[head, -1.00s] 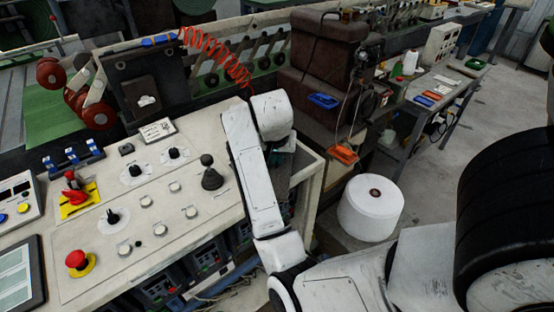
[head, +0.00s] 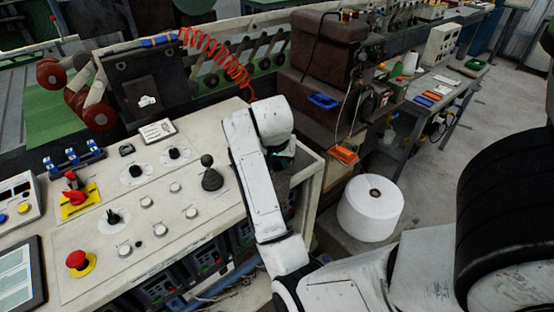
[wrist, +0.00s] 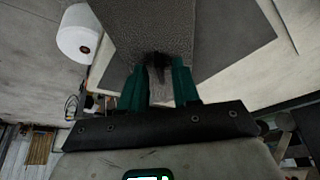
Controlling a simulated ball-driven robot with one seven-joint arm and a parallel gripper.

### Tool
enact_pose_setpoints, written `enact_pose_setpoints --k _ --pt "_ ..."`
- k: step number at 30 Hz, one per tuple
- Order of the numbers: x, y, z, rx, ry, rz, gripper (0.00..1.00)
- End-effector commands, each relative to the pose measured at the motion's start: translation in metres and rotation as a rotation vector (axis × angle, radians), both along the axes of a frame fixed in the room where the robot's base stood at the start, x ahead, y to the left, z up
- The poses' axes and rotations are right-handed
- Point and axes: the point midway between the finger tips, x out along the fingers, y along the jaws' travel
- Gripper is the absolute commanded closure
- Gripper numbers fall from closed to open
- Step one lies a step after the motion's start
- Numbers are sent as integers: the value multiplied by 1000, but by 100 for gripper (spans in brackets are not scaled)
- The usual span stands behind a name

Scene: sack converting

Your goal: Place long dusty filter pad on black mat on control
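The long filter pad (wrist: 145,25) is a grey, rough-textured strip in the wrist view. It runs from my fingertips to the top edge and looks wider towards the top. My gripper (wrist: 158,75) has two dark green fingers standing apart, closed about the pad's lower end, with a dark patch between them. The black mat (wrist: 237,30) shows as a flat dark sheet behind the pad, mostly to its right. Any gap between pad and mat is hard to judge. In the head view my gripper (head: 284,159) is at the control desk's right end, and my arm hides the pad.
The control desk (head: 85,225) carries a black-knobbed joystick (head: 211,177), a red emergency button (head: 77,260), a red rotary switch (head: 75,197) and several small buttons left of my arm. A white roll (head: 371,208) stands beyond the desk's right edge. A red coiled hose (head: 215,52) hangs behind.

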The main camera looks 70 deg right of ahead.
Motion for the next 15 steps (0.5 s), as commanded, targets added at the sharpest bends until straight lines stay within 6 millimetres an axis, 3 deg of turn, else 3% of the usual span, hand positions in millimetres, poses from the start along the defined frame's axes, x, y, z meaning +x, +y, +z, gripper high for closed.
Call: enact_pose_setpoints --k 7,15 --pt "-1 7 22 -3 -4 0 69" --pt "-5 27 75 -1 -2 4 69"
